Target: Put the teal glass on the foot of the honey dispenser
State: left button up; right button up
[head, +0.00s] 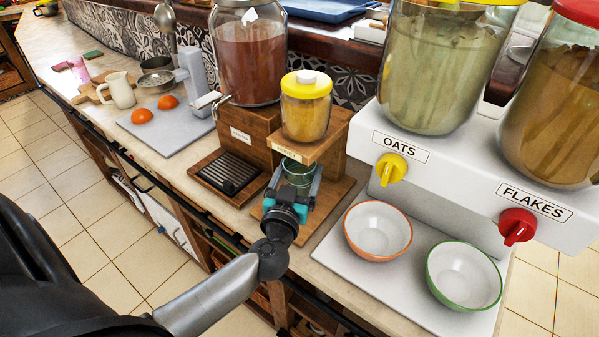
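The green-teal see-through glass (299,173) is upright under the front ledge of the honey dispenser (312,150), over its wooden foot (333,199). My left gripper (297,177) comes from the front, with one finger along each side of the glass, and appears shut on it. The gripper hides the glass's lower part, so I cannot tell whether its base touches the foot. The dispenser's jar (305,112) has a yellow lid and amber contents. My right gripper is not in view.
Left of the dispenser stands a wooden unit with a dark jar (250,62) and a black drip grate (229,174). At the right are the oats dispenser (436,70), flakes dispenser (555,110) and two bowls (378,230) (464,276).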

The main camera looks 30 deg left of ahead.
pick_arm(q)
jog(key=shift+f, duration=0.1)
jog(key=shift+f, duration=0.45)
jog(key=o, duration=1.5)
jog(key=shift+r, duration=0.25)
jog(key=p+v, duration=0.1)
jog(key=v, duration=1.1)
jog(key=shift+r, duration=0.4)
